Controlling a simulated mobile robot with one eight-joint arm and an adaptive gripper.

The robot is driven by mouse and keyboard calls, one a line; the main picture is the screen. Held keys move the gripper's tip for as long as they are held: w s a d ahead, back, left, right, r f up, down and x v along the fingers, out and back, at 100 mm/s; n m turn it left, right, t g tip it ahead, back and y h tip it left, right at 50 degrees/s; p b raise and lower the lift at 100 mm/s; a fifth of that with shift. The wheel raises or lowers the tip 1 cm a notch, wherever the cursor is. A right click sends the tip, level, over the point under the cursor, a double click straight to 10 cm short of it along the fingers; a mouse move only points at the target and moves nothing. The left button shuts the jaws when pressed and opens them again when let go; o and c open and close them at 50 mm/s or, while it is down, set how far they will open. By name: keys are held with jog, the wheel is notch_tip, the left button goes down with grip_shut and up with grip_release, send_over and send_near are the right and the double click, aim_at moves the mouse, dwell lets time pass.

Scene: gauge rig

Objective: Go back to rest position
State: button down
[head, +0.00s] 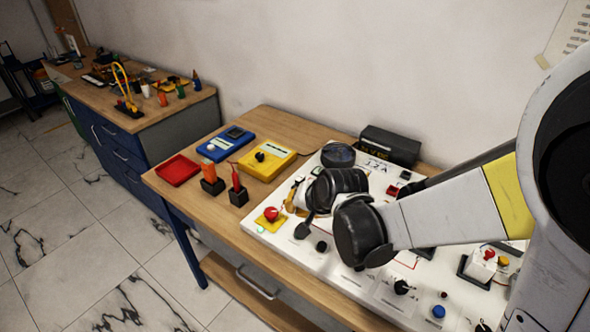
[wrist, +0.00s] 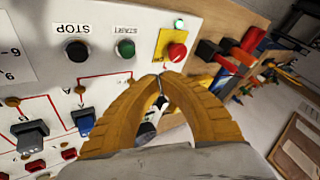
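My gripper (wrist: 161,78) shows in the wrist view with two ribbed yellow-orange fingers. Their tips come together with nothing visible held in them. The fingers are over the white control panel (wrist: 130,13), beside a red emergency button (wrist: 177,52) on a yellow plate. A dark knob (wrist: 150,128) shows between the fingers; I cannot tell whether they touch anything. In the head view my arm reaches in from the right over the white panel (head: 262,230), and its black joints hide much of the panel and most of the gripper.
The panel lies on a wooden table (head: 285,128). Left of it are a yellow meter (head: 266,160), a blue meter (head: 226,143), a red tray (head: 178,170) and two small holders. A black display box (head: 389,146) stands behind. A second bench (head: 160,118) is farther left, with open floor in front.

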jog(key=shift+s+d+r, duration=0.15)
jog(key=shift+d+r, duration=0.15)
jog(key=shift+r, duration=0.05)
jog(key=s+d+r+n+h, duration=0.1)
jog(key=s+d+r, duration=0.4)
jog(key=s+d, duration=0.3)
jog(key=s+d+r+n+h, duration=0.2)
jog(key=s+d+r, duration=0.3)
jog(key=s, duration=0.5)
jog(key=d, duration=0.2)
jog(key=shift+s+d+t, duration=0.15)
jog(key=shift+d+t, duration=0.15)
jog(key=shift+d, duration=0.05)
